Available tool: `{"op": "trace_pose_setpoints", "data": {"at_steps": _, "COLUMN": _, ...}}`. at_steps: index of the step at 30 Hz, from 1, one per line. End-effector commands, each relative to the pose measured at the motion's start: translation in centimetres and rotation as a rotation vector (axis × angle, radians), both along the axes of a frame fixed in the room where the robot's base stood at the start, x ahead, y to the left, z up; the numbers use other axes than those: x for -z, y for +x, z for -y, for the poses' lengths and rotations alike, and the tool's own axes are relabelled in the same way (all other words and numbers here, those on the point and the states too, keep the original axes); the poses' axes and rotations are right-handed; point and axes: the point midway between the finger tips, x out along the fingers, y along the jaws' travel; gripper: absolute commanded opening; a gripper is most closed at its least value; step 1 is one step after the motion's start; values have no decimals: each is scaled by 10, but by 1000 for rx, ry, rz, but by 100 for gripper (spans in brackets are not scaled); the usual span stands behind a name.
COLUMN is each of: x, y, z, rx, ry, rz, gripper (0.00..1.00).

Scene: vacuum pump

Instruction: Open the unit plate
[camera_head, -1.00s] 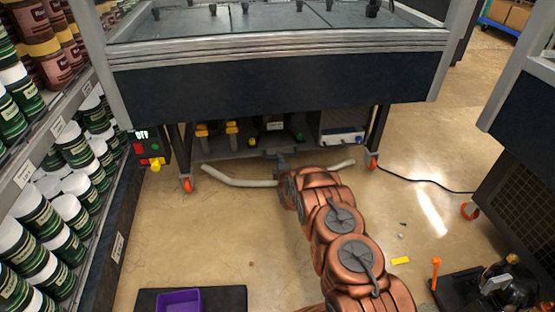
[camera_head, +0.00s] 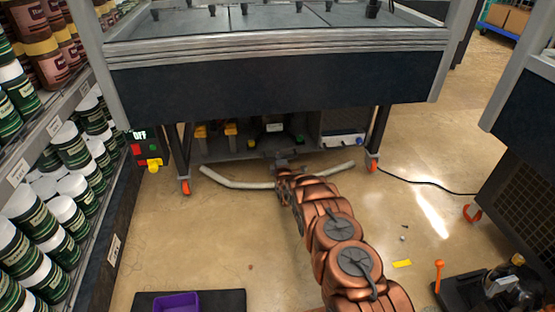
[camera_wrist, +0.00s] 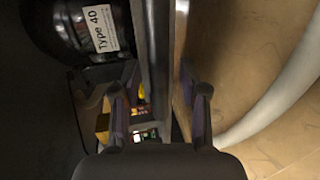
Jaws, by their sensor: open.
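My gripper (camera_wrist: 160,112) is open, with one finger on each side of a thin dark upright panel (camera_wrist: 154,60) in the wrist view. This panel may be the unit plate; I cannot tell whether either finger touches it. In the head view my gripper (camera_head: 283,166) is at the low front edge of the dark unit (camera_head: 280,90), and my own arm partly hides that spot. A black rounded body with a "Type 40" label (camera_wrist: 101,29) lies left of the panel in the wrist view. No plate outline shows clearly in the head view.
A pale hose (camera_head: 240,183) curves across the floor in front of the unit. Stocked shelves (camera_head: 15,190) line the left, and a purple bin (camera_head: 177,302) sits in front.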

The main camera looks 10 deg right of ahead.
Motion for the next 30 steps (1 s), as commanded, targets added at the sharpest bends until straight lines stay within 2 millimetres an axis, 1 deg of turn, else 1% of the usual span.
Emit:
{"op": "trace_pose_setpoints", "data": {"at_steps": 1, "x": 0, "y": 0, "z": 0, "rx": 0, "ry": 0, "rz": 0, "gripper": 40}}
{"op": "trace_pose_setpoints", "data": {"at_steps": 12, "x": 0, "y": 0, "z": 0, "rx": 0, "ry": 0, "rz": 0, "gripper": 2}}
{"op": "trace_pose_setpoints", "data": {"at_steps": 13, "x": 0, "y": 0, "z": 0, "rx": 0, "ry": 0, "rz": 0, "gripper": 0}}
{"op": "trace_pose_setpoints", "data": {"at_steps": 30, "x": 0, "y": -1, "z": -2, "rx": -2, "ry": -1, "rz": -1, "gripper": 0}}
